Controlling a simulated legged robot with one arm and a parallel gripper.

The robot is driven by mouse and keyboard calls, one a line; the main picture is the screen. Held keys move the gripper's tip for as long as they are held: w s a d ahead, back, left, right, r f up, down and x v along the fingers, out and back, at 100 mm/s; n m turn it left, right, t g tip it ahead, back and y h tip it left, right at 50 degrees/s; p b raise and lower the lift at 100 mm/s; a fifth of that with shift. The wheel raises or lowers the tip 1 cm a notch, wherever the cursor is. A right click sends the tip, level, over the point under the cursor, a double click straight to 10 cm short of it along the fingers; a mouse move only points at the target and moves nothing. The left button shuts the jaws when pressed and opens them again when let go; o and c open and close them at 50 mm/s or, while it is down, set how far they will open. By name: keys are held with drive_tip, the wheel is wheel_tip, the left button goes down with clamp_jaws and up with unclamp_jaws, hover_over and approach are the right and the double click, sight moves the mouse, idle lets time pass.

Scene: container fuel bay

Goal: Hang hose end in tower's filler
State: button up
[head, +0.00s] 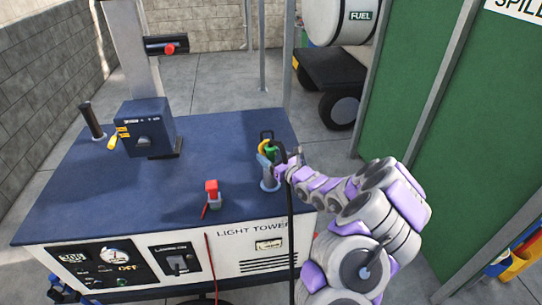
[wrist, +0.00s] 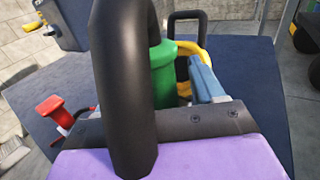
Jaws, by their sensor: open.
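The hose end has a green body (head: 271,152) and a black hose (head: 290,225) that arches over my gripper and hangs down the tower's front. It stands roughly upright at the tower's grey filler neck (head: 269,181), on the right of the blue top. How deep it sits in the neck is hidden. My gripper (head: 267,157) is open around or right beside the green body. In the wrist view the green body (wrist: 163,75) shows behind the hose loop (wrist: 125,80), with a blue-grey finger to its right. The other finger is hidden.
A yellow curved part (wrist: 190,50) and a black loop (wrist: 186,17) show by the green body. A red-handled part (head: 211,188) stands left of the filler on the tower's blue top (head: 110,195). A mast with a blue box (head: 146,127) rises further left. A green wall (head: 420,100) is at right.

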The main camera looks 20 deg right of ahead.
drive_tip(key=p+v, duration=0.2)
drive_tip(key=v, duration=1.5)
drive_tip(key=shift+s, duration=0.15)
drive_tip(key=shift+f, duration=0.15)
